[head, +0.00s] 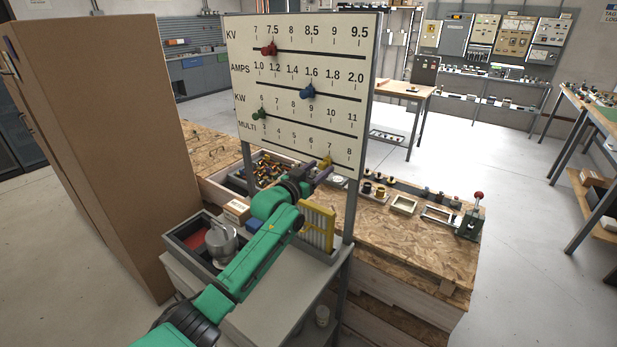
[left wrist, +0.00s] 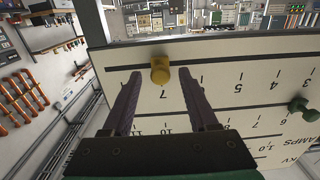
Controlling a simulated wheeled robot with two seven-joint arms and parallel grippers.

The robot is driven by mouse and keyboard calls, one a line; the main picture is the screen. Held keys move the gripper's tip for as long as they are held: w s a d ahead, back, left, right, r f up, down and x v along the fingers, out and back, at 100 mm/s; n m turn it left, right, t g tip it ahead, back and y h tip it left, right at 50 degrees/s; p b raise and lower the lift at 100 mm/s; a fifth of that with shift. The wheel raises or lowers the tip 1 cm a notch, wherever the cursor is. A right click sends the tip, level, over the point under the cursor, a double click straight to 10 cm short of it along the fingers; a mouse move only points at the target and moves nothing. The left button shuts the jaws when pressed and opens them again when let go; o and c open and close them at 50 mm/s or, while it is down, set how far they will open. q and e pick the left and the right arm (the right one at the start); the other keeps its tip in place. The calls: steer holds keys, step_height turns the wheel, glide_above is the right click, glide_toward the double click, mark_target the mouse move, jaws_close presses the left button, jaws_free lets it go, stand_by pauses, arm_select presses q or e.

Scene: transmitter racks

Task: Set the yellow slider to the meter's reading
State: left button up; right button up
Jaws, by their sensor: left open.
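The white scale board (head: 300,83) has rows marked KV, AMPS, KW and MULTI. The yellow slider (head: 326,162) is on the lowest row, MULTI, close to the 7. It also shows in the left wrist view (left wrist: 160,70), beside the 7. My left gripper (head: 323,172) is at the board's lower edge, open. In the left wrist view its purple fingers (left wrist: 160,80) stand on either side of the yellow slider, with gaps visible; I cannot tell how deep they reach. No readable meter dial shows. My right gripper is not in view.
The red slider (head: 269,48) is near 7.5, the blue slider (head: 307,91) near 1.6 and the green slider (head: 259,114) near 6. A large brown cabinet (head: 110,140) stands left. A bench with small parts (head: 420,245) lies behind the board.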

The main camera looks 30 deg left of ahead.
arm_select(q)
steer(key=s+a+b, duration=0.2)
steer(key=s+b, duration=0.1)
steer(key=s, duration=1.1)
